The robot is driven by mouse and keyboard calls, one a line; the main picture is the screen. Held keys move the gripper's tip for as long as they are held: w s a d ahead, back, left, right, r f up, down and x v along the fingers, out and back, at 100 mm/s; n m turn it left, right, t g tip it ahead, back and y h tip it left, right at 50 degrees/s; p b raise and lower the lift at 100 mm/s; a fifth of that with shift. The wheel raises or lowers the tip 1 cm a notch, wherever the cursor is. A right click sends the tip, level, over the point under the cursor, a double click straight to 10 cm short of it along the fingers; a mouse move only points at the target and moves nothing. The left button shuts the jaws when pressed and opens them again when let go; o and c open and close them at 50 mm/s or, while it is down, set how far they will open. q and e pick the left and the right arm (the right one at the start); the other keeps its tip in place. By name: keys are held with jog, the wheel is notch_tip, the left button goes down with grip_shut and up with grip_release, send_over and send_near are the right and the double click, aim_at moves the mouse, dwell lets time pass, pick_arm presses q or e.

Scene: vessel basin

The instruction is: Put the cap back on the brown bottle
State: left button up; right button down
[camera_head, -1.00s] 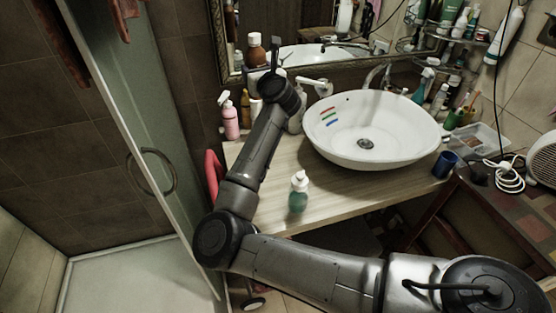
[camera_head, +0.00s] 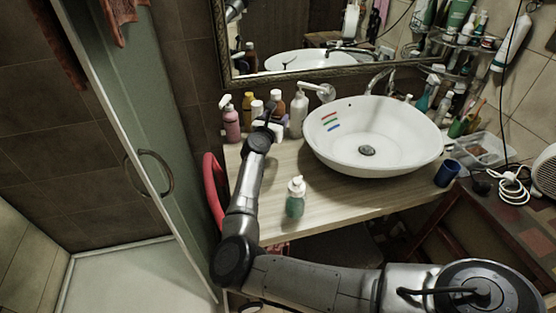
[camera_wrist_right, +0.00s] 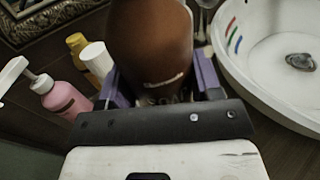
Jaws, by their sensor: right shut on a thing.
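The brown bottle (camera_head: 278,102) stands at the back of the counter, left of the basin, partly hidden by my right wrist. In the right wrist view the brown bottle (camera_wrist_right: 150,35) is large and close. My right gripper (camera_head: 270,122) is low among the bottles. In the wrist view its purple fingers (camera_wrist_right: 160,88) lie on both sides of the bottle's lower part, shut on it. The bottle's top is out of the wrist view, and I cannot make out a loose cap. My left gripper is not in view.
A white-topped container (camera_wrist_right: 97,57), a yellow bottle (camera_head: 248,106) and a pink pump bottle (camera_head: 231,122) stand close on the left. A white pump bottle (camera_head: 298,112) and the basin (camera_head: 328,155) are on the right. A green pump bottle (camera_head: 295,200) stands near the front edge.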

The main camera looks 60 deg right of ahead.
jog(key=shift+s+d+f+m+g, duration=0.1)
jog(key=shift+s+m+g, duration=0.2)
jog(key=shift+g, duration=0.2)
notch_tip(320, 180, down, 6)
jog(key=shift+r+b, duration=0.1)
jog(key=shift+b, duration=0.6)
jog(key=shift+f, duration=0.2)
notch_tip(320, 180, down, 4)
jog(key=shift+r+b, duration=0.2)
jog(key=shift+b, duration=0.25)
jog(key=shift+f, duration=0.1)
